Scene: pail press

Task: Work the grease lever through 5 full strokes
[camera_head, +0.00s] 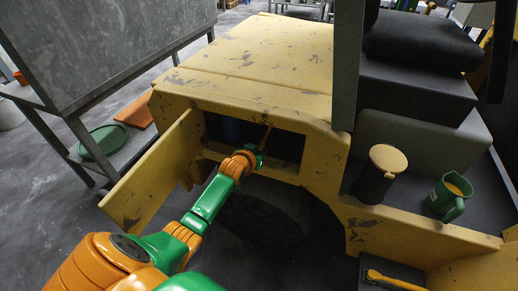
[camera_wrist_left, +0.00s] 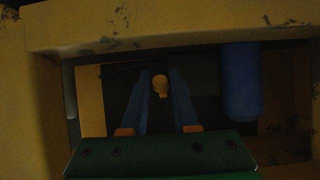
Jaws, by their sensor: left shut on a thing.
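The grease lever (camera_head: 267,136) is a thin yellow-orange bar inside the dark open bay of a worn yellow machine (camera_head: 245,62). My left gripper (camera_head: 258,157) reaches into this bay, and its tips are small and partly hidden in the head view. In the left wrist view, the rounded yellow end of the lever (camera_wrist_left: 160,86) shows between the two bluish fingers of my left gripper (camera_wrist_left: 160,95). The gripper is shut on the lever. The lever's lower part and pivot are hidden. My right gripper is not in view.
A blue cylinder (camera_wrist_left: 241,85) stands in the bay, right of the fingers in the wrist view. An open yellow door panel (camera_head: 152,172) is left of my arm. A dark canister with a yellow lid (camera_head: 372,182) and a green jug (camera_head: 447,200) stand on the right ledge.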

